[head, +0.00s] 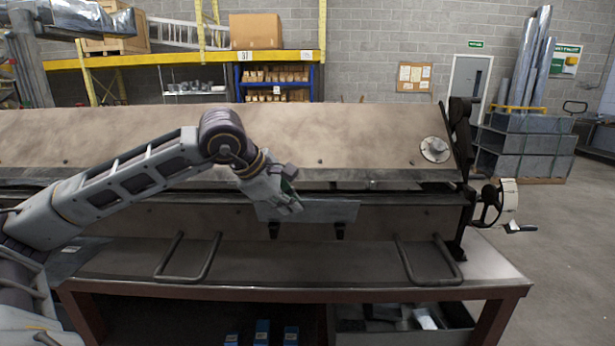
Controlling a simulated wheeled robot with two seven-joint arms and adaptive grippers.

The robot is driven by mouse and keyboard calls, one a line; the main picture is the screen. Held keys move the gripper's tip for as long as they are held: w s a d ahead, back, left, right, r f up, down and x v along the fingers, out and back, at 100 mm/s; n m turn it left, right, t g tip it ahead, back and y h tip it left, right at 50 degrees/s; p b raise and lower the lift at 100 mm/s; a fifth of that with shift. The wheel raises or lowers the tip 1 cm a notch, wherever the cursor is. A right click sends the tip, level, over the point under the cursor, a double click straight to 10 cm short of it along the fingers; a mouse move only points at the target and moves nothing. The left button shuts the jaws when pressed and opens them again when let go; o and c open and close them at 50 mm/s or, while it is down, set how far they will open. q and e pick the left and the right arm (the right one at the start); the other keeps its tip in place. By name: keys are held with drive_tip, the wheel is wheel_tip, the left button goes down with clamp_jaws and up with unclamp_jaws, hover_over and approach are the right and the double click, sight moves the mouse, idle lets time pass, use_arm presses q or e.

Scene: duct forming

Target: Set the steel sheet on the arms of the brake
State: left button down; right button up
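The steel sheet (335,211) is a narrow grey strip in front of the brake's lower face, roughly level. Two short black arms (340,231) of the brake show just under its lower edge; I cannot tell whether the sheet touches them. The brake (370,133) is a long, beige-brown machine across the view. My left gripper (287,204) reaches down over the left part of the sheet and overlaps it. Its fingertips are bunched in front of the sheet, and I cannot tell whether they grip it. My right gripper is not in view.
Two U-shaped bar handles (430,278) stick out from the brake's front over the bench top (300,268). A handwheel (490,205) is at the brake's right end. A bin (400,318) with scraps sits under the bench. The floor at right is clear.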

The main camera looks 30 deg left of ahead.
use_arm(q)
drive_tip(key=shift+f+b, duration=0.3)
drive_tip(key=c, duration=1.6)
unclamp_jaws()
drive_tip(key=shift+o, duration=0.2)
drive_tip(key=shift+s+r, duration=0.15)
drive_tip(key=shift+r, duration=0.05)
drive_tip(key=v, duration=1.1)
drive_tip(key=shift+s+r, duration=0.2)
wheel_tip(320, 180, up, 9)
drive_tip(key=p, duration=0.9)
drive_tip(key=shift+r+p, duration=0.45)
drive_tip(key=shift+p, duration=0.1)
